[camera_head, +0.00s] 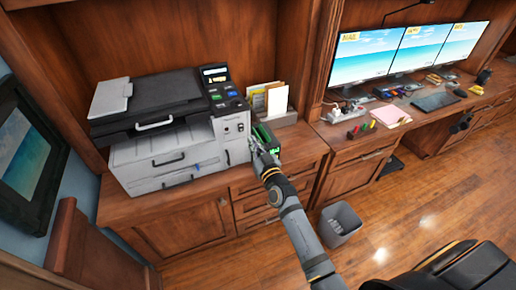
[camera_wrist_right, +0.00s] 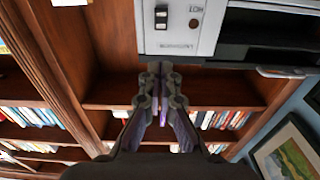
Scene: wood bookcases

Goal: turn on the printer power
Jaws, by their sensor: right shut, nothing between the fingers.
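The printer (camera_head: 160,158) is a white and dark grey machine on the wood cabinet, with a lit control panel (camera_head: 215,75) at its upper right. In the right wrist view, a black rocker switch (camera_wrist_right: 161,17) sits on the printer's white front panel (camera_wrist_right: 212,12), beside a small round fitting. My right gripper (camera_head: 254,146) is at the printer's right front edge, below and right of that panel. Its fingers (camera_wrist_right: 160,68) are together and empty, with their tips apart from the switch in the wrist image. Whether they touch the printer cannot be told. My left gripper is out of view.
A green-and-black box (camera_head: 266,138) stands close behind my right gripper. A paper holder (camera_head: 270,103) is at the printer's right. Monitors (camera_head: 368,55) and desk items are farther right. A grey bin (camera_head: 340,224) stands on the floor, beside open wood flooring (camera_head: 420,195).

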